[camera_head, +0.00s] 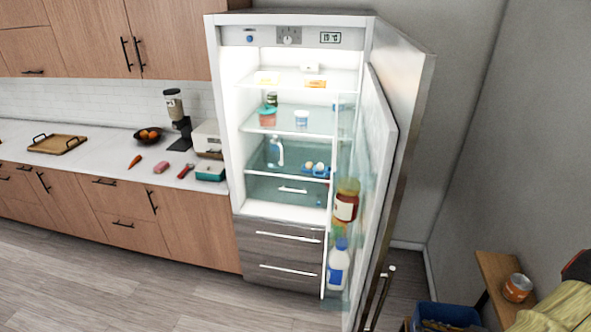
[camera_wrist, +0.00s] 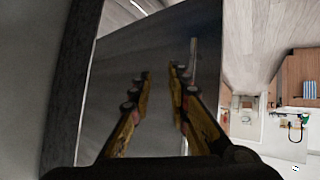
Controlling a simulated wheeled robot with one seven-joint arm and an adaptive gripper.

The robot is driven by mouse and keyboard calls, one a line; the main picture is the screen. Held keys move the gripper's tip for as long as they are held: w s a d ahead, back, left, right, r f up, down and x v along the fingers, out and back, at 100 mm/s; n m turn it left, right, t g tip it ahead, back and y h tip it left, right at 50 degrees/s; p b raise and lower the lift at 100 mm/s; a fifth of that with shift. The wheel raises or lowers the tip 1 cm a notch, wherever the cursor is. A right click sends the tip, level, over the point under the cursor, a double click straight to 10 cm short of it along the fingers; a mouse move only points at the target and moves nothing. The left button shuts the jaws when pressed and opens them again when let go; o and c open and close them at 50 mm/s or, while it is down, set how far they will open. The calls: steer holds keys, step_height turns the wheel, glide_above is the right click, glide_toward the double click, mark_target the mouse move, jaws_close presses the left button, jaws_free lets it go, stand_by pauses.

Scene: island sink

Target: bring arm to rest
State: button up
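My gripper (camera_wrist: 160,75) shows in the wrist view, with its two yellow and black fingers apart and nothing visible between them. Behind the fingers is a dark, smooth panel (camera_wrist: 115,60); I cannot tell for sure what it belongs to. A thin light bar (camera_wrist: 193,52) shows close beside the right finger; whether they touch is unclear. I cannot make out my gripper in the head view. The fridge (camera_head: 285,130) stands open in the head view, its door (camera_head: 378,140) swung out to the right.
The counter (camera_head: 95,160) left of the fridge holds a wooden tray (camera_head: 57,144), a fruit bowl (camera_head: 148,135) and several small items. A wooden shelf (camera_head: 495,270) with a jar (camera_head: 517,288) and a blue bin (camera_head: 447,315) are at lower right. Floor (camera_head: 150,285) before the cabinets is clear.

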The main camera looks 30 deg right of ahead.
steer(key=s+d+m+g+h, duration=0.3)
steer(key=d+m+g+h, duration=0.15)
steer(key=d, duration=0.55)
steer(key=s+d+r+m+g+h+b, duration=0.2)
steer(key=d+r+m+g+h+b, duration=0.1)
steer(key=r+g+h, duration=0.15)
steer(key=w+a+r+n+t+y+b, duration=0.1)
steer(key=w+a+r+b, duration=0.3)
steer(key=a, duration=1.3)
steer(key=w+a+r+n+t+y+b, duration=0.1)
steer(key=w+a+r+y+b, duration=0.2)
steer(key=a, duration=1.5)
steer(key=w+a+r+n+t+y+b, duration=0.1)
steer(key=w+a+r+y+b, duration=0.2)
steer(key=a, duration=1.4)
steer(key=w+r+b, duration=0.3)
steer(key=w, duration=0.1)
steer(key=shift+w+a+t, duration=0.2)
steer(key=shift+a+t, duration=0.05)
steer(key=shift+t, duration=0.15)
steer(key=shift+c, duration=0.3)
